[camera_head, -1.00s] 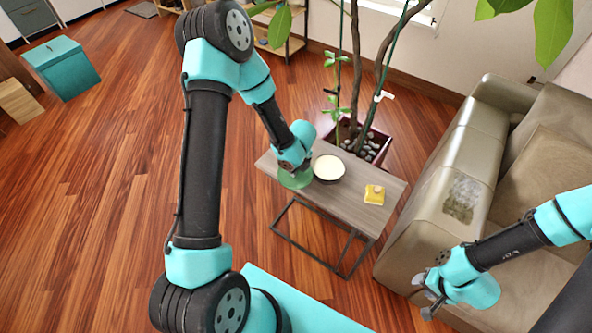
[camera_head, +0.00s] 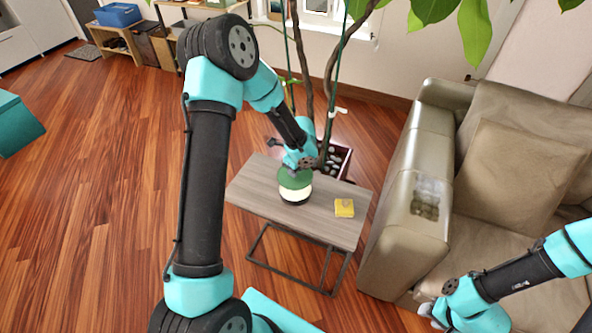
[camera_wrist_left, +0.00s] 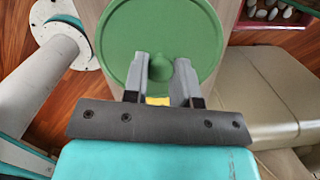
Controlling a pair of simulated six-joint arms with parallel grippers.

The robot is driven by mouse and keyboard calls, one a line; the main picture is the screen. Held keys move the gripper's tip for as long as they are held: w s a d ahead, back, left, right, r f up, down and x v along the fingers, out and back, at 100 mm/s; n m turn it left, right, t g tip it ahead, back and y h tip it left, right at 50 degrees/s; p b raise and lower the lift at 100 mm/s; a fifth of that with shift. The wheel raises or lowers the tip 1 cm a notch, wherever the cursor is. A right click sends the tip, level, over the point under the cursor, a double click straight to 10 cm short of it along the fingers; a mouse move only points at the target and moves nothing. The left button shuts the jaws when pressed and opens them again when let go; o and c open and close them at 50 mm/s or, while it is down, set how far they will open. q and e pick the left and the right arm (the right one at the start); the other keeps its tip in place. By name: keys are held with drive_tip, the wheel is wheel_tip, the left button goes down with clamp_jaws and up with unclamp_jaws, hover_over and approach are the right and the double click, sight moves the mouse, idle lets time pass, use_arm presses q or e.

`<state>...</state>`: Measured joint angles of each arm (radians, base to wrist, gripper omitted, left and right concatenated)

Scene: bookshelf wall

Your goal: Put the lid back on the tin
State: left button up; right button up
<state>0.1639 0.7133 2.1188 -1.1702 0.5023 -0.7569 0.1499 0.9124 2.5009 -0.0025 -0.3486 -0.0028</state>
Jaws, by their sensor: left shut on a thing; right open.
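The green lid (camera_head: 294,180) is held over the tin (camera_head: 296,202), which stands on the small wooden table. Cream-coloured contents show between the lid and the tin's dark front wall, so the lid appears raised above it. My left gripper (camera_head: 293,171) is shut on the lid's knob. In the left wrist view the grey fingers (camera_wrist_left: 178,80) close around the knob of the lid (camera_wrist_left: 165,25), and the lid hides the tin. My right gripper (camera_head: 432,314) is open and empty, low beside the sofa, away from the table.
A yellow object (camera_head: 344,208) lies on the table (camera_head: 255,185), right of the tin. A potted plant with stones (camera_head: 338,160) stands behind the table. The sofa (camera_head: 405,210) is close on the right. Open floor lies left.

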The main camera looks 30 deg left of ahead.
use_arm(q)
drive_tip(key=shift+f, duration=0.2)
drive_tip(key=shift+f, duration=3)
drive_tip(key=shift+f, duration=0.2)
drive_tip(key=o, duration=1.5)
drive_tip(key=shift+c, duration=0.2)
drive_tip(key=shift+r, duration=3.5)
drive_tip(key=shift+c, duration=0.2)
